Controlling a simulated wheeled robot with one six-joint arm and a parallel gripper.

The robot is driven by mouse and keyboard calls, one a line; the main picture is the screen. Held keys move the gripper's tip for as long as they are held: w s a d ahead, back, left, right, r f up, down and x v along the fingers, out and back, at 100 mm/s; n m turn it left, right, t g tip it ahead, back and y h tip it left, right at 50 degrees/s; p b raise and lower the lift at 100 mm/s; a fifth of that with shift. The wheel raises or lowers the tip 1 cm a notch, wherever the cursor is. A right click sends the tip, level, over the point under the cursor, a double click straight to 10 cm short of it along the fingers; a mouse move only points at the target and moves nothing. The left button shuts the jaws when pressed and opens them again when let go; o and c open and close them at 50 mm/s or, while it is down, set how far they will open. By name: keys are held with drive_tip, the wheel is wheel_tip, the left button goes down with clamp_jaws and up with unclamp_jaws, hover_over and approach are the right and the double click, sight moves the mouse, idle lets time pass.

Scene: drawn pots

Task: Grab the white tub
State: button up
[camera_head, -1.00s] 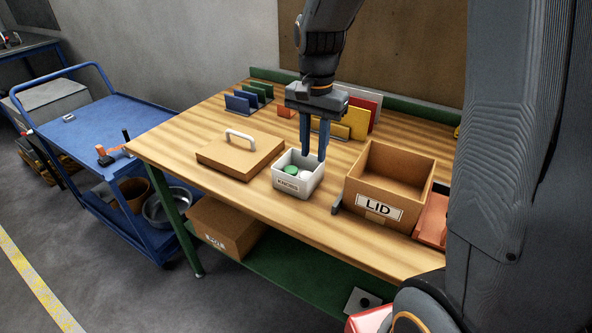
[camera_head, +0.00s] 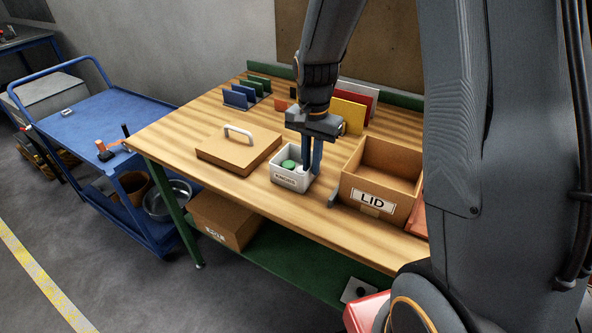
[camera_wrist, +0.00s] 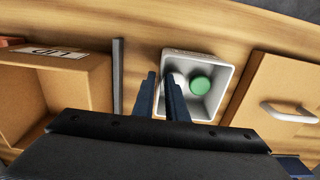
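The white tub (camera_head: 291,182) stands on the wooden bench, with a small label on its front. It holds a green round piece and a white round piece; it also shows in the wrist view (camera_wrist: 229,99). My gripper (camera_head: 311,168) is at the tub's right-hand wall in the head view, pointing down. In the wrist view my gripper (camera_wrist: 160,76) has one finger inside the tub and one outside, with the wall between them. The fingers are close together and look shut on that wall. The tub appears to rest on the bench.
An open cardboard box labelled LID (camera_head: 371,202) stands close on the right, with a grey upright piece (camera_head: 333,196) beside it. A flat brown lid with a white handle (camera_head: 238,150) lies on the left. Coloured dividers (camera_head: 347,115) stand behind. The bench's front left is clear.

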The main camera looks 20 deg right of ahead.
clamp_jaws()
drive_tip(key=shift+r, duration=0.1)
idle(1.2)
drive_tip(key=shift+w+r, duration=0.1)
drive_tip(key=shift+r, duration=0.1)
wheel_tip(320, 180, up, 10)
drive_tip(key=b, duration=0.2)
drive_tip(key=shift+f+b, duration=0.25)
drive_tip(key=shift+b, duration=0.1)
